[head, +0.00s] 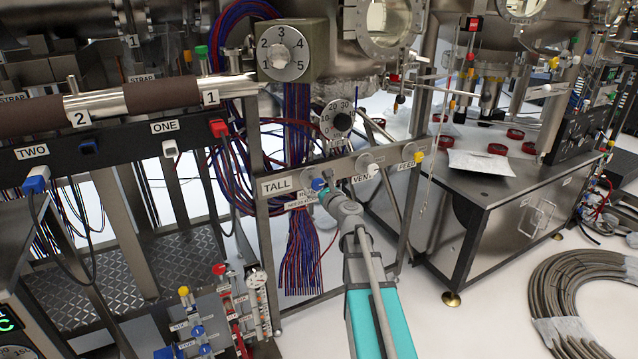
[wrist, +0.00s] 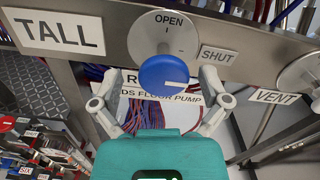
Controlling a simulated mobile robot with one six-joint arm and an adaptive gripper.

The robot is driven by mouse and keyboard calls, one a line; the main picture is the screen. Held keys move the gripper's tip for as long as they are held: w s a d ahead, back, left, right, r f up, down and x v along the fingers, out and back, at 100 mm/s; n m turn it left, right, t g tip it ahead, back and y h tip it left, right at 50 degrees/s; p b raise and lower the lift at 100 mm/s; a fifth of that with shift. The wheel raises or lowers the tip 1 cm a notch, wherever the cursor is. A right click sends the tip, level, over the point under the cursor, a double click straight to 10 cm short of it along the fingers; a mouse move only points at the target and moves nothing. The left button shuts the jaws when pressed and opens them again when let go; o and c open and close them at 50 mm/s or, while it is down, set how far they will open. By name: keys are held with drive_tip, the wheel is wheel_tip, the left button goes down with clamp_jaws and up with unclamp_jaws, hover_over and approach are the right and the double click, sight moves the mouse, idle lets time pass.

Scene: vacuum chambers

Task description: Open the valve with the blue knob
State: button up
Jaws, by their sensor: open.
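The blue knob (wrist: 164,72) sits on a round metal plate (wrist: 160,34) on the panel rail. The plate is lettered OPEN at the top, with a SHUT label (wrist: 217,55) to its right. The knob's white line points right, towards the SHUT side. My gripper (wrist: 158,82) is open, its fingers spread to the left and right of the knob, apart from it as far as I can see. In the head view, the knob (head: 318,184) shows at the tip of my gripper (head: 325,193), which partly hides the plate and labels.
A TALL label (wrist: 59,33) is left of the knob. The VENT plate (wrist: 302,76) is close on the right. A label about a floor pump (wrist: 165,99) is below, partly hidden. A dial (head: 336,120) and hanging cables (head: 303,240) are near the rail.

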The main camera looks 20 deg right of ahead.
drive_tip(key=shift+w, duration=0.2)
drive_tip(key=shift+d, duration=0.1)
drive_tip(key=shift+s+d, duration=0.1)
drive_tip(key=c, duration=1.1)
drive_tip(key=shift+c, duration=0.2)
